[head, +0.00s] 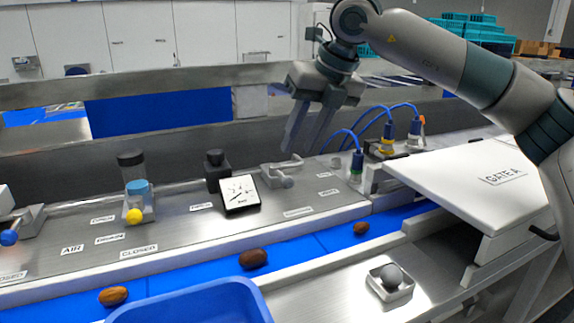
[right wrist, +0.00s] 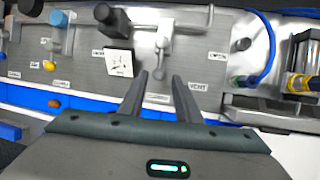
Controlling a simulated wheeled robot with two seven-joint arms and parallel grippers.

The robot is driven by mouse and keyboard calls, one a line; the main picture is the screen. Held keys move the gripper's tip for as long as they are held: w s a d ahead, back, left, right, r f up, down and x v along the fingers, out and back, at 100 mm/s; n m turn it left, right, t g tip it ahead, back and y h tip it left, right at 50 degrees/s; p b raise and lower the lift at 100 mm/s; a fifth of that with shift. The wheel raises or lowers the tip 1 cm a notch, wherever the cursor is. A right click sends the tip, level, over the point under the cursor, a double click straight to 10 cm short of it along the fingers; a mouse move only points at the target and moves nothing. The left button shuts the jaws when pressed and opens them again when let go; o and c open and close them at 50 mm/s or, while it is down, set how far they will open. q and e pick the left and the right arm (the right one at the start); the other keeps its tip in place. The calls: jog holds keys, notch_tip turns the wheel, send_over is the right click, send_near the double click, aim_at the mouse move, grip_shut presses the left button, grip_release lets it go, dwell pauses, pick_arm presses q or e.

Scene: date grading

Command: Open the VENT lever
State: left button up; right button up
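The VENT lever (head: 277,172) is a small metal lever on a bracket on the steel panel, right of the gauge. It also shows in the right wrist view (right wrist: 163,40), pointing toward my gripper, with the VENT label (right wrist: 197,86) below and right of it. My right gripper (head: 300,150) hangs above and slightly right of the lever, pointing down. It is open and empty. In the right wrist view the lever's end lies near the gap between the fingertips (right wrist: 160,76). I cannot tell contact, but the head view suggests they are apart. My left gripper is not in view.
A tilted gauge (head: 239,194) and a yellow-knobbed valve (head: 134,215) stand left of the lever. Blue-cabled connectors (head: 386,143) and a white GATE A cover (head: 478,180) are right. Dates (head: 254,258) lie on the blue belt (head: 290,250) in front, near a blue bin (head: 190,302).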

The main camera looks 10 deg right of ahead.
aim_at(284, 176)
jog(key=p+x, duration=0.2)
jog(key=x, duration=0.6)
jog(key=shift+w+a+f, duration=0.1)
jog(key=shift+w+f, duration=0.05)
jog(key=shift+f, duration=0.15)
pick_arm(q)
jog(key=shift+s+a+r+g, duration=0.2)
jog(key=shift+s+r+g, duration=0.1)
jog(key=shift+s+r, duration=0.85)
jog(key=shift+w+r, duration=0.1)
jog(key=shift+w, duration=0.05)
pick_arm(e)
jog(key=c, duration=0.7)
jog(key=shift+f, duration=0.1)
grip_shut()
